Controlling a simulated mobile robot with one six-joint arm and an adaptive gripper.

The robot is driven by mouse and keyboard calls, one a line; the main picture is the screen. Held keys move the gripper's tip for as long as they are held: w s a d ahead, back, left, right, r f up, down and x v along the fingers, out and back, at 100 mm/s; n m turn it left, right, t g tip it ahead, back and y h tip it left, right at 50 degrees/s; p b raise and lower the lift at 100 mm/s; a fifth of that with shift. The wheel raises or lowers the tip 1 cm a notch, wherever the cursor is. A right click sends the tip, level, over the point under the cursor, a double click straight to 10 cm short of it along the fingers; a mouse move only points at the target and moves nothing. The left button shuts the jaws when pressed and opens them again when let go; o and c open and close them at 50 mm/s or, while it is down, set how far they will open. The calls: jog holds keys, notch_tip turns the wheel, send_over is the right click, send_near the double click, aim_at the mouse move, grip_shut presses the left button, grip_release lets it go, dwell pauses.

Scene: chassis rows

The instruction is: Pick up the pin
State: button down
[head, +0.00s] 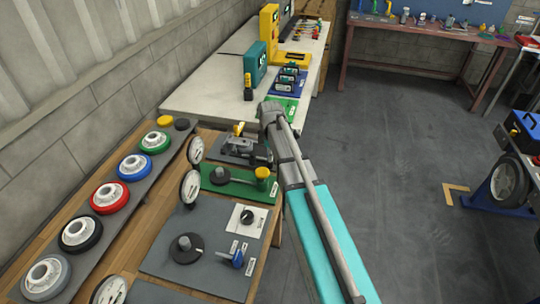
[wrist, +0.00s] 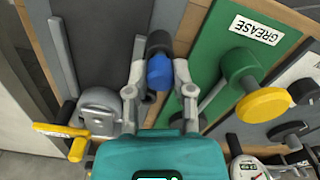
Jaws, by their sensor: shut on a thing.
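The pin (wrist: 160,73), with a blue end and a dark upper part, sits between the fingers of my gripper (wrist: 159,78) in the wrist view. The gripper is shut on it, one finger on each side. The pin's far end is hidden, and I cannot tell whether it is clear of the dark plate (wrist: 108,45) behind it. In the head view my arm reaches over the bench and the pin cannot be made out.
A green plate (wrist: 213,75) labelled GREASE, with a yellow knob (wrist: 262,104), lies right of the gripper. A grey device with a yellow handle (wrist: 60,130) stands left. Several coloured wheels line the bench's left side, including a red one (head: 109,197).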

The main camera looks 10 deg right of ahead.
jog(key=shift+r+p, duration=1.25)
jog(key=shift+r, duration=0.05)
jog(key=s+r+p, duration=1)
jog(key=s, duration=0.4)
jog(key=shift+r, duration=0.15)
